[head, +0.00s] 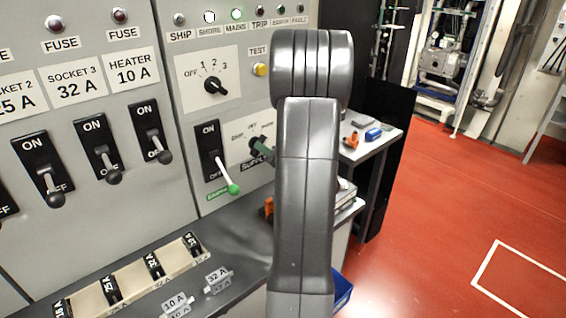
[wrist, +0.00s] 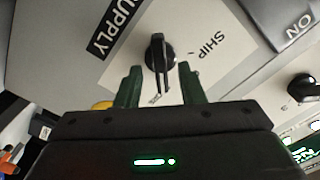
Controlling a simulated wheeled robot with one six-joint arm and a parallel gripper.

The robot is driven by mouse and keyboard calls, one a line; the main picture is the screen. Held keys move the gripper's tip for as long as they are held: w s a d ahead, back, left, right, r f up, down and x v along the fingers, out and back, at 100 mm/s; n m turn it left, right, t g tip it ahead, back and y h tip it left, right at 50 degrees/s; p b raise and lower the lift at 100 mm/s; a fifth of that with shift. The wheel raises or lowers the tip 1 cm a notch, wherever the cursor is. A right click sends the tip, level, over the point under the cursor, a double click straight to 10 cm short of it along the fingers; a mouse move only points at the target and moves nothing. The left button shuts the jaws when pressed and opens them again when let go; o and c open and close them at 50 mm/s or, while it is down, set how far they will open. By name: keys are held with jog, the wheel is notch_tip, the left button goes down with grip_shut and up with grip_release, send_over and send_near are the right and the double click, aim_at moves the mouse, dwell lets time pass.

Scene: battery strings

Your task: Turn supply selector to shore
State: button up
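The supply selector is a black rotary knob (wrist: 158,52) on a pale plate, with the word SHIP to its right and a black SUPPLY label to its left in the wrist view. In the head view the knob (head: 256,144) is partly hidden by my arm and gripper. My gripper (wrist: 160,84) is open, with its two green fingers apart, one on each side of the knob's lower end. I cannot tell whether either finger touches it. The knob's grip bar stands roughly upright in the wrist view. The SHORE mark is not readable.
A breaker lever with a green tip (head: 232,188) hangs just left of the selector. A shelf with breakers (head: 155,265) lies below. Red floor (head: 440,220) is open at right.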

jog(key=b+v, duration=0.1)
jog(key=v, duration=1.1)
jog(key=shift+s+d+b, duration=0.2)
jog(key=shift+b, duration=0.1)
jog(key=p+x, duration=0.2)
jog(key=x, duration=1.1)
jog(key=shift+w+a, duration=0.3)
jog(key=b+v, duration=0.2)
jog(key=v, duration=1.2)
jog(key=w+a+n, duration=0.9)
jog(key=w+a, duration=0.1)
dwell(0.6)
jog(key=shift+d+r, duration=0.1)
dwell(0.3)
